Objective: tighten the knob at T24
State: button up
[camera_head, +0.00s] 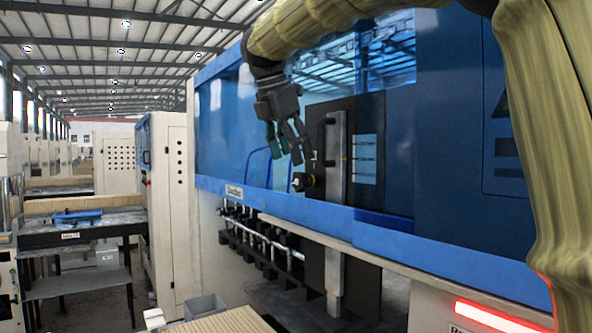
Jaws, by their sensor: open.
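A dark round knob (304,182) with a small light-coloured part sits beside a grey vertical bar (337,165) on the front of the blue machine. No label reading T24 is legible near it. My gripper (290,160) hangs down from my arm, just above and slightly left of the knob. Its dark fingers are apart with nothing between them. It looks clear of the knob, but the depth gap is hard to tell from this view.
The blue machine (450,150) fills the right side, with a blue ledge (300,212) below the knob. A black handle (322,140) stands near the bar. At left is a table (85,232) with a blue item (77,216). A grey bin (200,307) sits low in front.

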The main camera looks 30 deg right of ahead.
jog(key=shift+v, duration=2.3)
jog(key=shift+w, duration=0.15)
